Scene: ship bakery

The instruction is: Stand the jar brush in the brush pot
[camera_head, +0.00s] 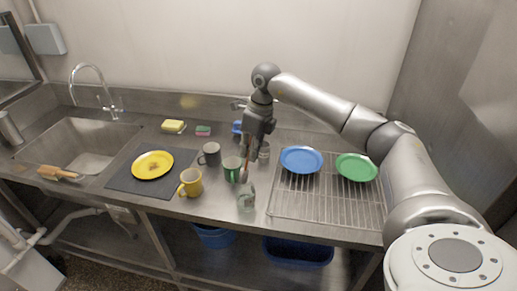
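My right gripper (248,158) points down over the counter, left of the wire rack. A thin reddish-brown stick, apparently the handle of the jar brush (245,173), runs down from between its fingers. Its lower end is at or just behind the mouth of a clear glass jar (246,198); I cannot tell whether it is inside. A small grey cup (264,151), possibly the brush pot, stands just right of the gripper, partly hidden. My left gripper is out of view.
Grey (211,152), green (232,168) and yellow (191,183) mugs stand close on the left. A yellow plate (153,165) lies on a dark mat. The wire rack (320,205) holds blue and green plates. A wooden-handled brush (55,173) lies at the sink's front edge.

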